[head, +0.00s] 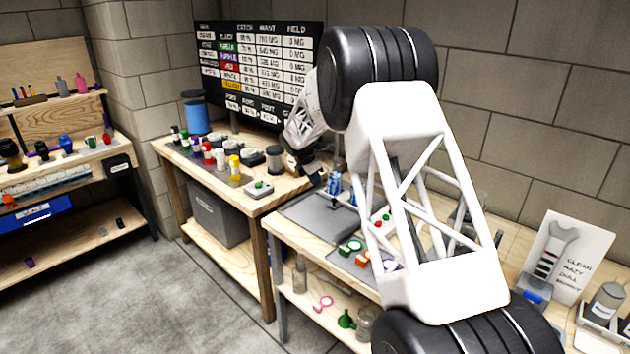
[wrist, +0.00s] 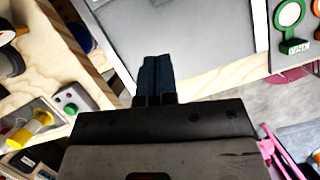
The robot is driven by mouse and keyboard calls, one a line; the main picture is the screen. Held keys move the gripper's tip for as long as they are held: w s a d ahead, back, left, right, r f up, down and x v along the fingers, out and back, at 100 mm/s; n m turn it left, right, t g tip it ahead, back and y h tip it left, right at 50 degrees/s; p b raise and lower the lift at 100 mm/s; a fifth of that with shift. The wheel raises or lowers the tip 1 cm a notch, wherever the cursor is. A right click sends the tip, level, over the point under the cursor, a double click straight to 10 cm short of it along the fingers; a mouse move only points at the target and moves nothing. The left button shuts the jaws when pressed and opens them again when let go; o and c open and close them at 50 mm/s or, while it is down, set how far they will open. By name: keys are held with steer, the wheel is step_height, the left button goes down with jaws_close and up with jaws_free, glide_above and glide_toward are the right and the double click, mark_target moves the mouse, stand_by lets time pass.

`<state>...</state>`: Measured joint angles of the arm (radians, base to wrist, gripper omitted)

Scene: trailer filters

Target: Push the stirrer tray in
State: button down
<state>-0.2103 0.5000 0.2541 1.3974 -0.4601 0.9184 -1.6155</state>
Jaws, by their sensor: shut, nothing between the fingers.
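A flat grey tray (head: 318,218), which I take to be the stirrer tray, lies on the wooden bench near its front left corner. It also shows in the wrist view as a pale grey panel with a raised rim (wrist: 205,55). My gripper (head: 317,177) is over the gap between the two benches, near the tray's left end. In the wrist view its dark fingers (wrist: 158,72) are together and empty, overlapping the tray's edge in the picture. I cannot tell whether they touch it. My arm hides part of the bench behind the tray.
A left bench (head: 232,196) holds several small jars, a grey canister (head: 275,159) and a small box with a green button (head: 259,188). Floor in front is clear.

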steer(key=shift+r, duration=0.1)
steer(key=s+d+r+m+y, duration=0.1)
steer(key=s+d+r+m, duration=0.3)
steer(key=s+r, duration=0.5)
steer(key=s+d+r+m, duration=0.3)
steer(key=s+r+m, duration=0.1)
steer(key=s, duration=0.8)
steer(key=s+d+r+m+y, duration=0.1)
steer(key=s+d+r+m, duration=0.3)
steer(key=s+r, duration=0.5)
steer(key=s+d+f+m+y, duration=0.1)
steer(key=s+m, duration=0.5)
steer(key=s, duration=1.3)
steer(key=s+d+f+m, duration=0.3)
steer(key=s+m, duration=0.3)
steer(key=s, duration=1.4)
steer(key=shift+s+f+y, duration=0.2)
steer(key=shift+f+y, duration=0.2)
steer(key=shift+f, duration=0.1)
steer(key=c, duration=1.8)
jaws_free()
